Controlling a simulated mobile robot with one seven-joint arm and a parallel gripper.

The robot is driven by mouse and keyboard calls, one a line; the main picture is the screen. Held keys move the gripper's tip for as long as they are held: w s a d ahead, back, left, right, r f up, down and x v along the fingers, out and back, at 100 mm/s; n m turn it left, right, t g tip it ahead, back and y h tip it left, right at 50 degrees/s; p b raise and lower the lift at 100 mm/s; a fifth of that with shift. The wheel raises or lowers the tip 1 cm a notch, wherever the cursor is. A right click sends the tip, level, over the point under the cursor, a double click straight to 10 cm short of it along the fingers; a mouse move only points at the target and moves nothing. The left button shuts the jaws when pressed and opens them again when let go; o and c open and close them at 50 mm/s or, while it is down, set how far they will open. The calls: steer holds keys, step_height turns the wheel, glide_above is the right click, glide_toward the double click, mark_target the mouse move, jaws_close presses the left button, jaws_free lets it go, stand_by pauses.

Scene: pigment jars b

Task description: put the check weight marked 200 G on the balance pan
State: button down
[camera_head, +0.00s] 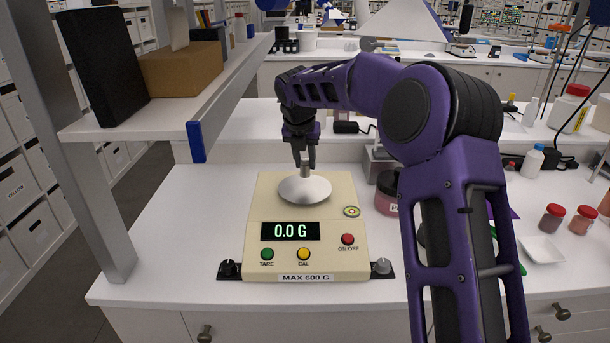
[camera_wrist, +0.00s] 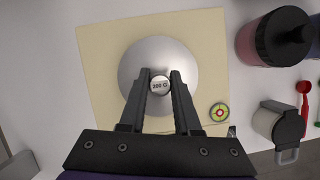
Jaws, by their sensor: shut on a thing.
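In the head view the weight (camera_head: 305,171) hangs upright below the fingertips, over the balance pan. The pan (camera_head: 305,189) is a round, shiny metal dish, also seen in the wrist view (camera_wrist: 143,60) around the weight. I cannot tell whether the weight touches the pan.
A pink-labelled jar (camera_head: 386,196) stands right of the balance, and a grey metal box (camera_head: 379,162) behind it. A raised shelf (camera_head: 170,112) overhangs at the left. Small red-lidded jars (camera_head: 552,217) and a white dish (camera_head: 541,249) are at the right. The bench left of the balance is clear.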

mark_target(305, 172)
steer(key=shift+f, duration=1.7)
steer(key=shift+f, duration=0.1)
steer(key=c, duration=0.6)
jaws_free()
steer(key=v, duration=1.2)
steer(key=shift+p, duration=0.4)
